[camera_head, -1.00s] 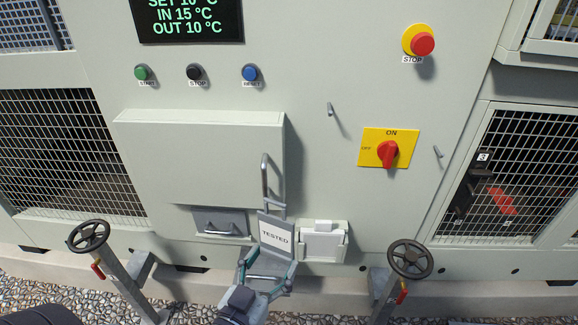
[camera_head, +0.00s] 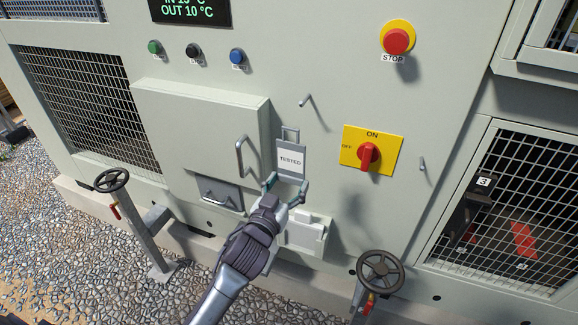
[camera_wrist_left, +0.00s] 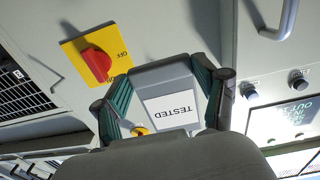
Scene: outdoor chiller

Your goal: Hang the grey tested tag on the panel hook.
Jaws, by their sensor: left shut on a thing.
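My left gripper (camera_head: 287,182) is shut on the lower part of the grey tag (camera_head: 291,147), which has a white label reading TESTED. The tag is upright with its open loop (camera_head: 289,132) at the top. In the wrist view the tag (camera_wrist_left: 158,76) sits between the two fingers, upside down in the picture. A thin metal hook (camera_head: 306,100) sticks out of the panel above and slightly right of the loop, apart from it. A second small peg (camera_head: 422,163) is right of the yellow switch. My right gripper is not in view.
A raised cabinet door (camera_head: 200,125) with a bar handle (camera_head: 241,157) is close left of the tag. The red rotary switch (camera_head: 368,153) is to the right, under a red stop button (camera_head: 396,40). Handwheels (camera_head: 380,271) stand low in front.

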